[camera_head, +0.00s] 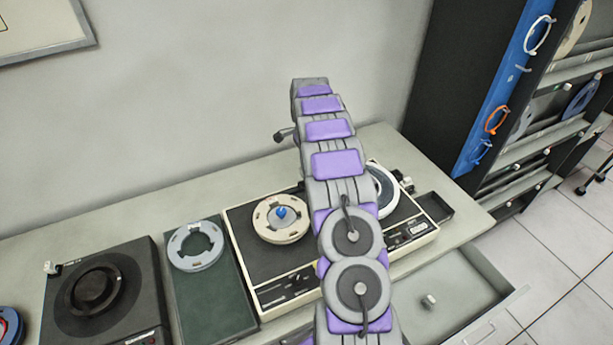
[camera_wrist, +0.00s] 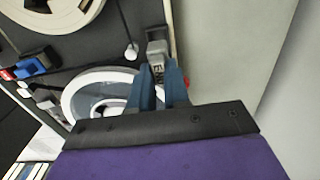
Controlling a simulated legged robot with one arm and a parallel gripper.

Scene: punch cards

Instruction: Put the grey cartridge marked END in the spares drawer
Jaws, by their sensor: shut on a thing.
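My gripper (camera_wrist: 160,88) shows in the wrist view with its blue fingers closed around a small grey cartridge (camera_wrist: 156,48). The cartridge is over the right edge of the tape deck; its marking is too small to read. In the head view my own arm hides the fingers and the cartridge. An open drawer (camera_head: 485,268) pulls out from the desk at the lower right of the head view, and I cannot read a label on it. A small light grey piece (camera_head: 428,301) lies inside it.
The tape deck (camera_head: 270,262) carries a cream reel (camera_head: 281,219) with a blue hub and a white reel (camera_head: 384,190). A grey-blue ring (camera_head: 195,246) lies on a dark green panel. A black unit (camera_head: 105,290) stands left. A shelf rack (camera_head: 545,120) stands right.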

